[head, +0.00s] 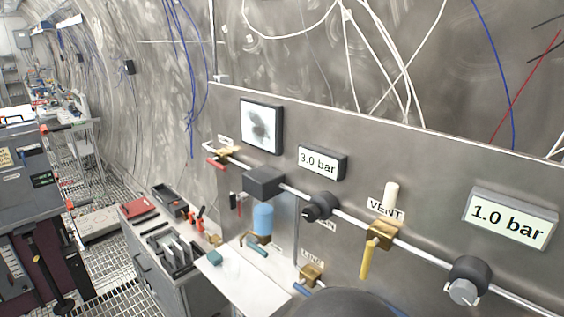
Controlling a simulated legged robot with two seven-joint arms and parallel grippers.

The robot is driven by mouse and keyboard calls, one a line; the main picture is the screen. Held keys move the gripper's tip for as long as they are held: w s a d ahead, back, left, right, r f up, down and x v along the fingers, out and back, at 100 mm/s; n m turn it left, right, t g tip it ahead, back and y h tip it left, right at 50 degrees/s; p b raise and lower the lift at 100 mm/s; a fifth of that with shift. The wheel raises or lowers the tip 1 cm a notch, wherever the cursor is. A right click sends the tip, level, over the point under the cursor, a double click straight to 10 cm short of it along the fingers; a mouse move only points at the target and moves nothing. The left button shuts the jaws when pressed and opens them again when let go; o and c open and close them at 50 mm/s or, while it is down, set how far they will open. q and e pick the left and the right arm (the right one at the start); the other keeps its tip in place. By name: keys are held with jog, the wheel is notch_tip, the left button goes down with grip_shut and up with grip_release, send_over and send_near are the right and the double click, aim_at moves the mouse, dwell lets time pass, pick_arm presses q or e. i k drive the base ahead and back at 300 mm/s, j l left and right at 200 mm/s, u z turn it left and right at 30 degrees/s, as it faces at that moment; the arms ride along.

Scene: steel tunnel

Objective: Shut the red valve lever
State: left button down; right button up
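The red valve lever (216,162) is small and sits at the far left end of the pipe on the grey panel. It is beside a brass valve body (227,153), just below a small white label. The lever looks roughly in line with the pipe, but it is too small to be sure. Neither of my grippers is in view, and nothing touches the lever.
The pipe (410,247) carries a dark box, black knobs and a yellow vent lever (367,257). Gauges read 3.0 bar (320,162) and 1.0 bar (510,219). A blue cylinder (263,221) and white shelf (240,279) are below. A tool cabinet (158,268) stands left.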

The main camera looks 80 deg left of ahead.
aim_at(213, 161)
jog(key=u, duration=1)
jog(key=i+u, duration=0.1)
jog(key=u, duration=0.85)
jog(key=i+u, duration=0.1)
jog(key=u, duration=0.4)
jog(key=l+u, duration=0.1)
jog(key=u, duration=0.9)
jog(key=i+j+z, duration=0.15)
jog(key=i+j, duration=0.15)
jog(key=i+j+z, duration=0.1)
jog(key=i+j, duration=0.2)
jog(key=j, duration=0.25)
jog(key=i+j+z, duration=0.15)
jog(key=j, duration=0.3)
jog(key=i, duration=0.1)
